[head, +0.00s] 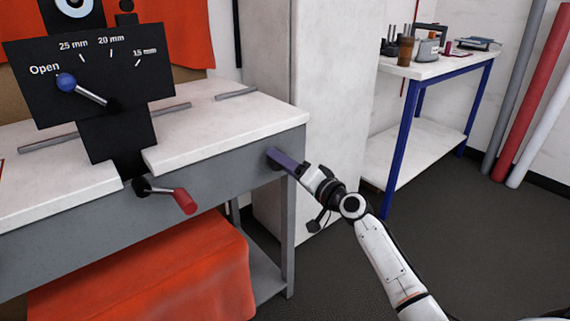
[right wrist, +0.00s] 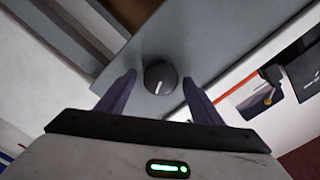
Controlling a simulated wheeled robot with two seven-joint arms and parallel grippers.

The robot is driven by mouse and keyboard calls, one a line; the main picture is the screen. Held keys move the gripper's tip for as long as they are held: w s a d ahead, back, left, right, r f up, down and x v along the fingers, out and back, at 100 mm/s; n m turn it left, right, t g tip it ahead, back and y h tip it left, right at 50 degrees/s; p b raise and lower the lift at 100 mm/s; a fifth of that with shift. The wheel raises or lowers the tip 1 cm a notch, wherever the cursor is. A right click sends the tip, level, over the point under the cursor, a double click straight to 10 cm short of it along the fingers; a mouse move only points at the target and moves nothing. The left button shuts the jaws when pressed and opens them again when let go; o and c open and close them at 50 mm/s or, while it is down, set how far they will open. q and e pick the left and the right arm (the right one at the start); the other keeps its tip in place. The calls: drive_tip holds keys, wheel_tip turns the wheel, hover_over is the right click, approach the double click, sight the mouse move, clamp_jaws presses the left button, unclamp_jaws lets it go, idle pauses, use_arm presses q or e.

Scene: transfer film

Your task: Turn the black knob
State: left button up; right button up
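The black knob (right wrist: 160,77) is round with a white pointer line and sits on the grey face of the workbench. It shows in the right wrist view, centred just ahead of and between the fingertips. My right gripper (right wrist: 158,88) is open, with one dark purple finger on each side of the knob and a visible gap to it on both sides. In the head view my right gripper (head: 281,160) is at the right end of the bench's grey front, and the knob is hidden there. My left gripper is not in view.
The white-topped workbench (head: 225,125) carries a black panel (head: 40,95) with a blue-ball lever (head: 66,82). A red-handled crank (head: 184,201) juts from its front. An orange cloth (head: 150,275) hangs below.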

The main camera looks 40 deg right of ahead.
drive_tip(key=s, duration=1)
drive_tip(key=shift+d, duration=0.4)
drive_tip(key=shift+s, duration=0.1)
drive_tip(key=s+a+f+n+g+y+p, duration=0.1)
drive_tip(key=s+a+f+n+g+p, duration=0.45)
drive_tip(key=s+a+f, duration=0.6)
use_arm(q)
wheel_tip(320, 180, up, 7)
drive_tip(key=p, duration=0.5)
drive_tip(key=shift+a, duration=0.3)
use_arm(e)
drive_tip(key=s+a+f+n+g, duration=0.2)
drive_tip(key=s+a+f+n, duration=0.1)
drive_tip(key=s+a, duration=0.4)
drive_tip(key=s+a+f+n+g, duration=0.2)
drive_tip(key=s+a+f+n, duration=0.1)
drive_tip(key=s+a, duration=0.4)
drive_tip(key=shift+a+f, duration=0.2)
drive_tip(key=shift+f, duration=0.65)
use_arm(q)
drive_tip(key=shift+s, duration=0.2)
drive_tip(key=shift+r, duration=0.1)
use_arm(e)
drive_tip(key=shift+c, duration=0.3)
